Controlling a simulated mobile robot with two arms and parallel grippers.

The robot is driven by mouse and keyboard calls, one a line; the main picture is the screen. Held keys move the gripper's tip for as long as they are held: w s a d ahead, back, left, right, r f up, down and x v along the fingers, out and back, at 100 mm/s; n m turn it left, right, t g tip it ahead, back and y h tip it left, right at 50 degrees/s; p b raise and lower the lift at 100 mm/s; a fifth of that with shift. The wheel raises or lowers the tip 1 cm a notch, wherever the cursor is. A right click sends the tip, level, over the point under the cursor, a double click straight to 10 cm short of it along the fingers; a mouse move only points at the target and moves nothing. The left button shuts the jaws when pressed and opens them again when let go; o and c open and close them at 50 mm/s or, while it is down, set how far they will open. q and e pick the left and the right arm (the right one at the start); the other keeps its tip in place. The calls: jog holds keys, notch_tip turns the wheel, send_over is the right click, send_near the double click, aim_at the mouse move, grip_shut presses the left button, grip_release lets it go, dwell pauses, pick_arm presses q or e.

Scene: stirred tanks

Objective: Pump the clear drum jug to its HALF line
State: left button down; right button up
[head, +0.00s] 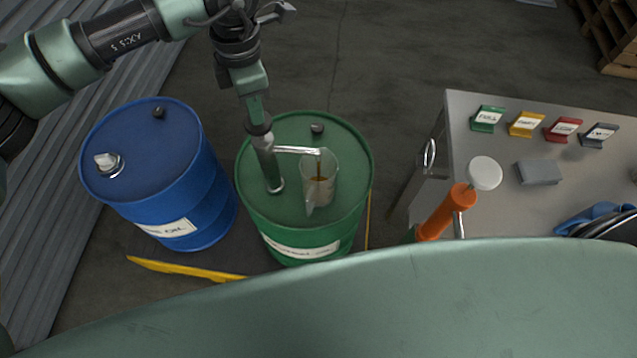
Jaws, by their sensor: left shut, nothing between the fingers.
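The clear jug (331,176) stands on top of the green drum (345,205), under the end of a metal spout (296,150). A thin amber stream shows below the spout inside the jug. The liquid level and the HALF line are too small to read. The grey pump body (267,168) rises from the drum lid to the left of the jug. My left gripper (258,126) is shut, fingers down, at the top of the pump. It appears to touch the pump's top, but the exact contact is hard to see. My right gripper is not in view.
A blue drum (135,150) stands left of the green one. A yellow bar (180,270) lies on the floor in front.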

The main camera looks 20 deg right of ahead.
pick_arm(q)
jog(key=shift+f+b, duration=1.3)
jog(key=shift+f, duration=0.35)
jog(key=shift+r+p, duration=1.45)
jog(key=shift+r, duration=2.55)
jog(key=shift+f, duration=0.2)
jog(key=shift+f+b, duration=3.55)
jog(key=shift+f, duration=0.2)
jog(key=shift+r+p, duration=1.75)
jog(key=shift+r, duration=2.2)
